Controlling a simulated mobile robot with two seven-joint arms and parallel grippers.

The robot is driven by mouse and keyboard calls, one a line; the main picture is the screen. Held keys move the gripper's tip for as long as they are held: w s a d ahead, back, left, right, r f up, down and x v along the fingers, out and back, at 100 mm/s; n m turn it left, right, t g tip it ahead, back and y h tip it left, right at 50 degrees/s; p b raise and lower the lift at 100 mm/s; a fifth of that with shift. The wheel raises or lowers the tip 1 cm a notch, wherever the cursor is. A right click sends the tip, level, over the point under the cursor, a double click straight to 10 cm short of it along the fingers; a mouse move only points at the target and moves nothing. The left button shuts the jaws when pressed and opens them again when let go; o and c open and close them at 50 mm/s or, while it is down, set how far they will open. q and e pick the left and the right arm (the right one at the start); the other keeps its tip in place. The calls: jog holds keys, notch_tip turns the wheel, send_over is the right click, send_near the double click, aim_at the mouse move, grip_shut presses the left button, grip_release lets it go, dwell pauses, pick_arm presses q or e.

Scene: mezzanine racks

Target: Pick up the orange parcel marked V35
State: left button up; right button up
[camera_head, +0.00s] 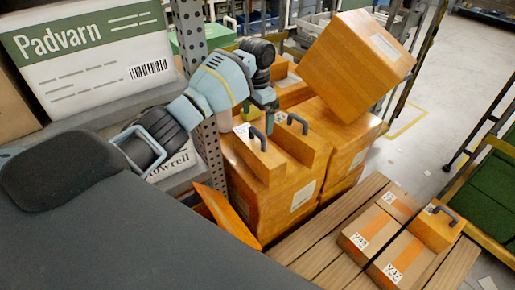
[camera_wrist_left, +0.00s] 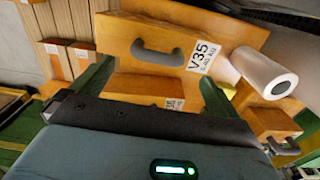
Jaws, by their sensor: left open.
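The orange parcel marked V35 (camera_wrist_left: 130,30) shows at the top middle of the left wrist view, with a grey handle and a white label on its face. My left gripper (camera_wrist_left: 154,82) is open there, its green fingers apart to either side of the parcel's near part; whether they touch it is unclear. In the head view my left gripper (camera_head: 263,108) hangs over a stack of orange boxes (camera_head: 255,200). Two handled orange parcels, a nearer one (camera_head: 256,163) and one to its right (camera_head: 308,150), lie on top there; the V35 label is not readable in that view. My right gripper is not seen.
A large orange box (camera_head: 350,65) sits tilted at the back of the stack. A wooden slatted surface (camera_head: 310,250) at the right carries several parcels, one marked V47 (camera_head: 405,260). A rack post (camera_head: 190,45) stands close to my left arm. A white roll (camera_wrist_left: 262,72) is beside the parcel.

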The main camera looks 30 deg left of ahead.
aim_at(257, 131)
pick_arm(q)
jog(key=shift+s+f, duration=0.1)
jog(key=shift+s, duration=0.05)
jog(key=shift+d+f, duration=0.1)
jog(key=shift+f, duration=1.1)
notch_tip(257, 131, down, 6)
jog(key=shift+r+b, duration=0.25)
jog(key=shift+b, duration=0.75)
jog(key=shift+r, duration=0.25)
jog(key=c, duration=1.4)
jog(key=shift+c, duration=0.8)
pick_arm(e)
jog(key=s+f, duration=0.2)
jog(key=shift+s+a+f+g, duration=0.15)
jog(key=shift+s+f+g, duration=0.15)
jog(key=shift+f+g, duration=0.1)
